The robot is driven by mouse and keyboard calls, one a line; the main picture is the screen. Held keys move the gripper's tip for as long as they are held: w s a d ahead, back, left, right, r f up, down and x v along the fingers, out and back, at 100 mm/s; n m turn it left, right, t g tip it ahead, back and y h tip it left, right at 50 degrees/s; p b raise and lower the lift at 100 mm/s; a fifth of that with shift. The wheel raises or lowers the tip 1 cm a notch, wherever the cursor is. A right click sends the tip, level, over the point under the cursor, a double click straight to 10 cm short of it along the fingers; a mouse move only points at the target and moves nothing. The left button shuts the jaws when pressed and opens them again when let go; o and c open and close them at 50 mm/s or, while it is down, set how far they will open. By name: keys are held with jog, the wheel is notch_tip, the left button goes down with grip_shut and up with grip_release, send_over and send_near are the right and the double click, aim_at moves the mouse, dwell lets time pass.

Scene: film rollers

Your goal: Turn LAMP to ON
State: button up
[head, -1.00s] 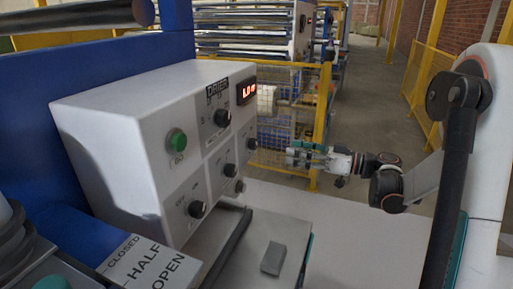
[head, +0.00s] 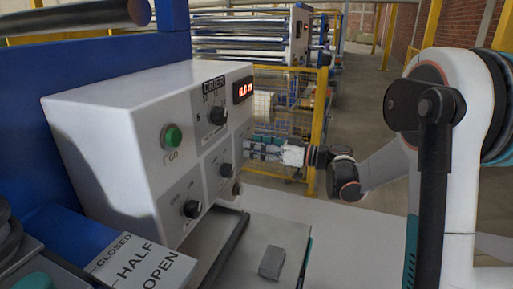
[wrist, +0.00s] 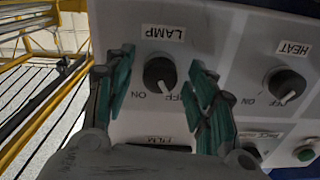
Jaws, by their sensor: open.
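The LAMP knob (wrist: 160,72) is round and black on a light panel (wrist: 120,35). Its white pointer mark leans down and right, toward the OFF label; the ON label is at lower left. My gripper (wrist: 163,76) is open, with green-padded fingers on both sides of the knob. A gap shows on each side, and I see no contact. In the head view my gripper (head: 246,149) is level beside the right side of the white drier box (head: 120,100). I cannot tell there which knob it faces.
A HEAT knob (wrist: 287,85) sits right of LAMP, with a green button (wrist: 304,154) below it. The head view shows a green GO button (head: 172,138), a large upper knob (head: 218,113) and a red display (head: 243,90). A yellow fence (head: 318,110) stands behind my gripper.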

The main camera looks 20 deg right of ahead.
jog(key=c, duration=1.1)
jog(key=shift+o, duration=0.2)
jog(key=m+p, duration=0.1)
jog(key=m, duration=1)
jog(key=shift+m, duration=0.4)
